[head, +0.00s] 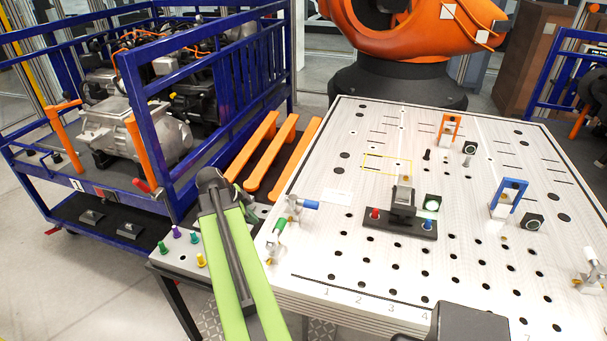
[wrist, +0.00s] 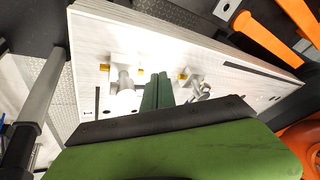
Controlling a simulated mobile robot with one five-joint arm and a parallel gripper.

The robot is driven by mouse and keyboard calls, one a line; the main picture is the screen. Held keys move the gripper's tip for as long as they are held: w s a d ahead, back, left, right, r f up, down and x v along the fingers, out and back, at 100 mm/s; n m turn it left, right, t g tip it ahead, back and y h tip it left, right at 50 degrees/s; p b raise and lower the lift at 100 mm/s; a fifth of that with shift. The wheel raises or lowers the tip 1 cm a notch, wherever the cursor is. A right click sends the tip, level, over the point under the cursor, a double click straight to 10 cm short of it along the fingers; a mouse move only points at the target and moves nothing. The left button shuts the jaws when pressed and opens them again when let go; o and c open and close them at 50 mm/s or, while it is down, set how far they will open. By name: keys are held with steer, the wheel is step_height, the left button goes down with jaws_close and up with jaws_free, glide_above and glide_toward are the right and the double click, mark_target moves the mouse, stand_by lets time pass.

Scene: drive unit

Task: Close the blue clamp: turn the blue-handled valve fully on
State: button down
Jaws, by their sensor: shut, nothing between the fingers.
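The blue clamp (head: 510,184) stands at the right of the light tabletop in the head view, its blue arch upright above a metal base. The blue-handled valve (head: 309,205) is near the table's left edge, its handle pointing right. A green-handled valve (head: 279,226) sits just in front of it. In the wrist view my gripper (wrist: 158,80) has its green fingers together and empty. The fingers appear between two pale metal fittings, a left one (wrist: 122,82) and a right one (wrist: 194,88). Glare hides their handle colours. In the head view I cannot make out the fingers.
A black block with red and blue buttons (head: 400,222) stands mid-table. An orange clamp (head: 449,126) is farther back. Another metal fitting (head: 590,272) is at the right edge. A blue cart (head: 130,80) and orange bars (head: 262,140) lie left of the table.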

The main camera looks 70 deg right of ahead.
mark_target(302, 203)
steer(key=s+d+r+m+g+p, duration=0.1)
steer(key=s+d+r+m+p, duration=0.2)
steer(key=s+d+r+m, duration=0.55)
steer(key=s+d+f+n+b, duration=0.2)
steer(key=s+d+f+b, duration=0.2)
steer(key=d+f+b, duration=0.3)
step_height(302, 203, down, 5)
steer(key=b, duration=0.3)
steer(key=shift+n, duration=0.35)
steer(key=shift+s, duration=0.1)
